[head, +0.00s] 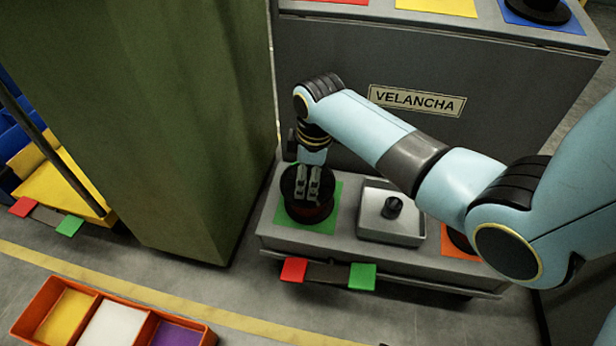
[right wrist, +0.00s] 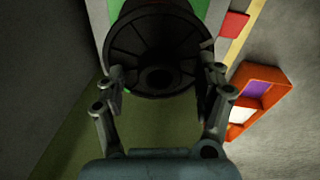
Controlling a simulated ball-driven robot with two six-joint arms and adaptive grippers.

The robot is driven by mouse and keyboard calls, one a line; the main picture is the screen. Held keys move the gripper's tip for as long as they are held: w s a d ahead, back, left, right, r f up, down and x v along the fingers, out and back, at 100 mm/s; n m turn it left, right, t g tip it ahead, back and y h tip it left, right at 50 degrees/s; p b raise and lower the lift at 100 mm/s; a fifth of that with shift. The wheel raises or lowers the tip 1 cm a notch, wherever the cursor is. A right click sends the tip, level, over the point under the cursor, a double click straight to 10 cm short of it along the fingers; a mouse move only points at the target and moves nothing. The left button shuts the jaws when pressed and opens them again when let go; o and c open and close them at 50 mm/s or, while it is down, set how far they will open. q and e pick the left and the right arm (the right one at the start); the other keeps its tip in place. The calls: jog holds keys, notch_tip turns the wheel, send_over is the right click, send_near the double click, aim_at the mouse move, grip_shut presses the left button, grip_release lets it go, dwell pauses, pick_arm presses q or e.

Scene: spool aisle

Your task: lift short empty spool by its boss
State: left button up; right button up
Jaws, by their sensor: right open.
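A spool (head: 309,212) with a black ribbed flange and a dark red side stands on the green mat (head: 331,191) of a low grey cart. In the right wrist view the flange (right wrist: 143,28) faces me, with a round boss and dark hole (right wrist: 157,78) at its centre. My right gripper (head: 308,184) points down just over the spool. My left gripper is not in view.
A pale tray (head: 375,225) with a small dark knob-like piece (head: 392,207) is right of the spool. A green-brown column (head: 160,120) stands close on the left. The grey VELANCHA cabinet (head: 330,70) is behind. An orange divided bin (head: 40,305) lies on the floor.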

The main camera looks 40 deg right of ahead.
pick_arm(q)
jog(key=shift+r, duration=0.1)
pick_arm(e)
grip_shut()
jog(key=shift+r, duration=0.1)
dwell(0.3)
